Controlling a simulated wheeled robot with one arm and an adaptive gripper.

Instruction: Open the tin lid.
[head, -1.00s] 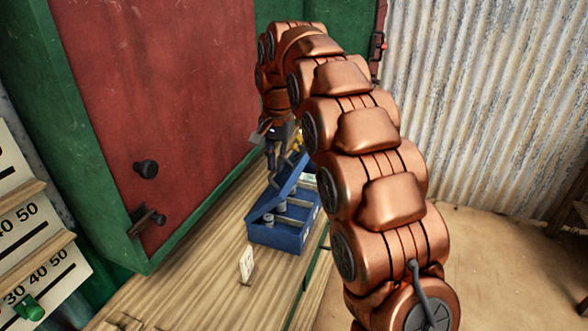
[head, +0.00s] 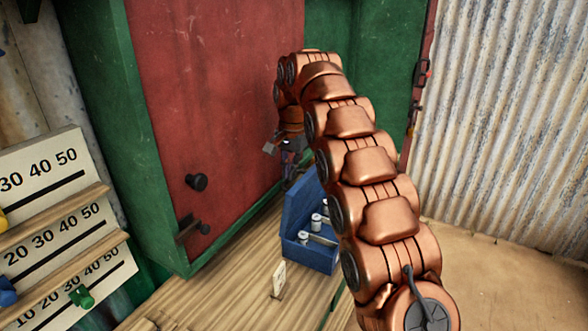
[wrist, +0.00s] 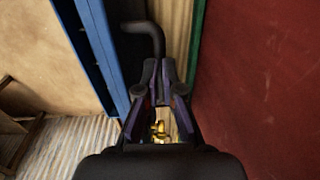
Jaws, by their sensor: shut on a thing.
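The blue tin (head: 307,252) stands on the wooden counter with its lid (head: 300,208) raised, roughly upright at the back-left side. Several small pale cylinders (head: 316,222) show inside it. My gripper (head: 290,160) is behind the lid, close to the red panel, and partly hidden by my arm. In the wrist view, the blue lid (wrist: 93,45) runs along the left. A dark bent handle (wrist: 143,26) comes off it and ends between my gripper's fingertips (wrist: 158,72), which are shut on it. A blurred brass-coloured thing shows between the fingers.
The red panel (head: 220,110) with dark knobs (head: 196,182) and green frame stands close on the left. A small pale card (head: 279,278) stands on the counter (head: 215,295) before the tin. Numbered scale boards (head: 45,175) are far left.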

